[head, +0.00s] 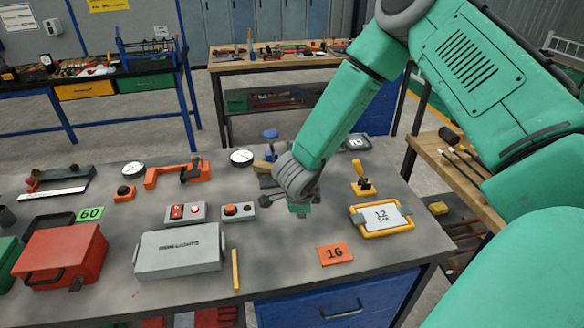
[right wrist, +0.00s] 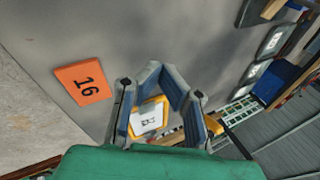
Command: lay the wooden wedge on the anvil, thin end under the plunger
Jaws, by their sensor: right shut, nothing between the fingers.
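My right gripper (head: 299,208) hangs over the middle of the bench, pointing down, shut and empty. Its fingers also show in the right wrist view (right wrist: 162,74). A small tan piece (head: 262,166), possibly the wooden wedge, shows just left of my right gripper, partly hidden behind it. Beside it stands a round white dial gauge (head: 241,157). I cannot make out an anvil or plunger clearly; my gripper and forearm cover that part of the bench. My left gripper is not in view.
An orange "16" card (head: 335,254) and a yellow-framed "12" board (head: 382,218) lie at the right front. A grey case (head: 180,255), a red toolbox (head: 62,255) and an orange frame-like tool (head: 178,172) stand left.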

